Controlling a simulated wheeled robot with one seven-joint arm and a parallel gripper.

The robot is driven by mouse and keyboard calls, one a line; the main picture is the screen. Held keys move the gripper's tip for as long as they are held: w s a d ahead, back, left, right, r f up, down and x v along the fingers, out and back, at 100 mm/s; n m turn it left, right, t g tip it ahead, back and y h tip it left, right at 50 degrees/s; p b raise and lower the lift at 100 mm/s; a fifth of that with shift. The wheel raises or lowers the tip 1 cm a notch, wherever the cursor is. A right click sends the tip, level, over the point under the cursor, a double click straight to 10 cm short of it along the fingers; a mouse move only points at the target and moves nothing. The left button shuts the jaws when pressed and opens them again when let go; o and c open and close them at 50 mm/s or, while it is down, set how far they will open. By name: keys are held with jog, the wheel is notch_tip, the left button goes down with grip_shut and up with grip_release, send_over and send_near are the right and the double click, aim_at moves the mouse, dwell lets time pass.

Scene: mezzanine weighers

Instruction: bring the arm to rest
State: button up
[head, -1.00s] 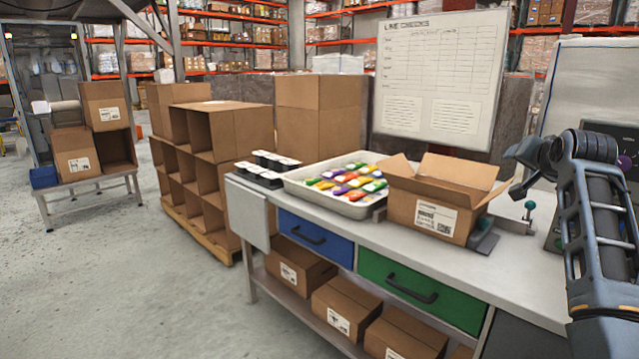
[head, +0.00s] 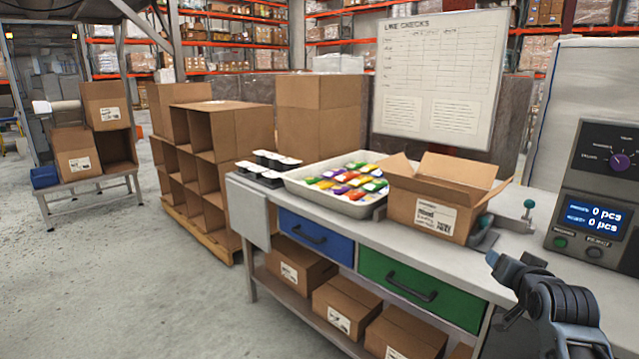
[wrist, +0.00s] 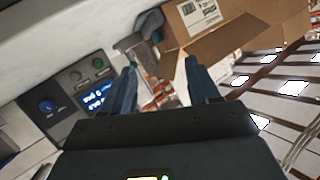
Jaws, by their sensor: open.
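My arm (head: 560,310) is in the lower right of the head view, in front of the bench's right part. In the wrist view my gripper (wrist: 160,68) has its two fingers spread apart with nothing held between them. Beyond the fingertips are the open carton and the grey machine, both apart from the fingers as far as I can tell.
The bench (head: 530,262) carries an open carton (head: 432,212), a tray (head: 325,200) of colourful packets and a counting machine (head: 600,165) reading 0 pcs. The blue drawer (head: 316,238) and green drawer (head: 422,290) are shut. Open floor (head: 150,300) lies at left.

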jog(key=s+a+f+n+y, duration=0.1)
jog(key=s+a+f, duration=0.35)
jog(key=s, duration=0.55)
jog(key=s+a+f+n, duration=0.25)
jog(key=s+f, duration=0.25)
jog(key=s, duration=0.5)
jog(key=s+a+f+y, duration=0.1)
jog(key=s+a+f, duration=0.35)
jog(key=s, duration=0.55)
jog(key=s+a+r+n, duration=0.1)
jog(key=s+r, duration=0.3)
jog(key=s, duration=0.5)
jog(key=s+a+r+n+y, duration=0.1)
jog(key=s+a+r, duration=0.2)
jog(key=s, duration=0.6)
jog(key=s+a+r+n, duration=0.1)
jog(key=s+r, duration=0.3)
jog(key=s, duration=0.5)
jog(key=shift+a+r+t+y, duration=0.4)
jog(key=shift+a, duration=0.15)
